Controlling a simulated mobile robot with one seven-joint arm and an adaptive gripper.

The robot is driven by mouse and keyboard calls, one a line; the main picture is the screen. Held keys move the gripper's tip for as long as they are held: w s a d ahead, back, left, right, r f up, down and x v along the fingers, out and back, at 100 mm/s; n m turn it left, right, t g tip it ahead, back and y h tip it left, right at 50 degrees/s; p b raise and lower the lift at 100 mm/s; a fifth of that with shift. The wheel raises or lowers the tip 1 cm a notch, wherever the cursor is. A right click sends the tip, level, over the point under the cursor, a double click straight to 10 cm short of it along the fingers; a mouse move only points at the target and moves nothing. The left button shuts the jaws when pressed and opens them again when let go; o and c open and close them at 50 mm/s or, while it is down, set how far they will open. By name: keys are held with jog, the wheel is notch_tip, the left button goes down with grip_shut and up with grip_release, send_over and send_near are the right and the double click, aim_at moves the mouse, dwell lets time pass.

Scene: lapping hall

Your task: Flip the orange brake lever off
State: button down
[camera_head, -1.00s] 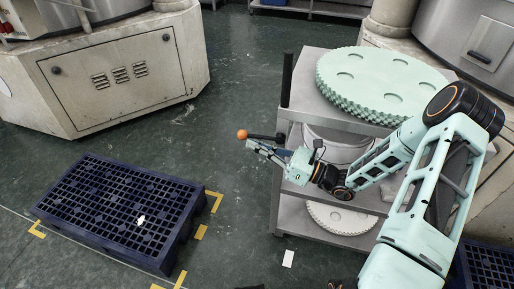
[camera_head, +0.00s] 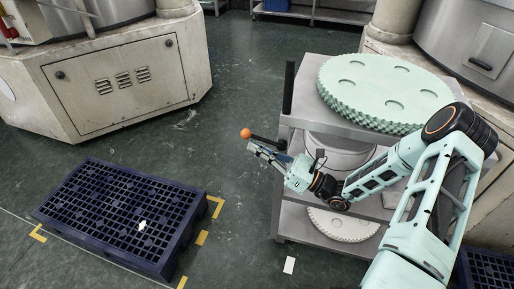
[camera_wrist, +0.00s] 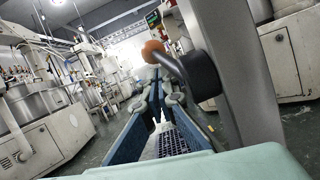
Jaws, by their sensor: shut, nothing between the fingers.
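The brake lever is a dark rod with an orange ball knob (camera_head: 246,133) at its end. It sticks out to the left from the side of the grey cart (camera_head: 283,195), its knob end a little higher than its root. My gripper (camera_head: 252,148) is shut and empty, with its tips just below the lever near the knob. In the wrist view the orange knob (camera_wrist: 153,51) and rod show above and beyond my fingertips (camera_wrist: 158,88), and the rod runs right to a dark round hub (camera_wrist: 200,74). I cannot tell whether the fingers touch the rod.
The cart carries a large mint gear disc (camera_head: 385,88) on top and a pale disc (camera_head: 343,224) below. A black upright handle (camera_head: 289,87) rises at its corner. A dark blue pallet (camera_head: 120,215) lies on the floor at left. Floor between them is clear.

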jog(key=s+d+f, duration=0.4)
jog(key=d+f, duration=0.3)
jog(key=f, duration=0.3)
jog(key=shift+s+b, duration=0.3)
dwell(0.4)
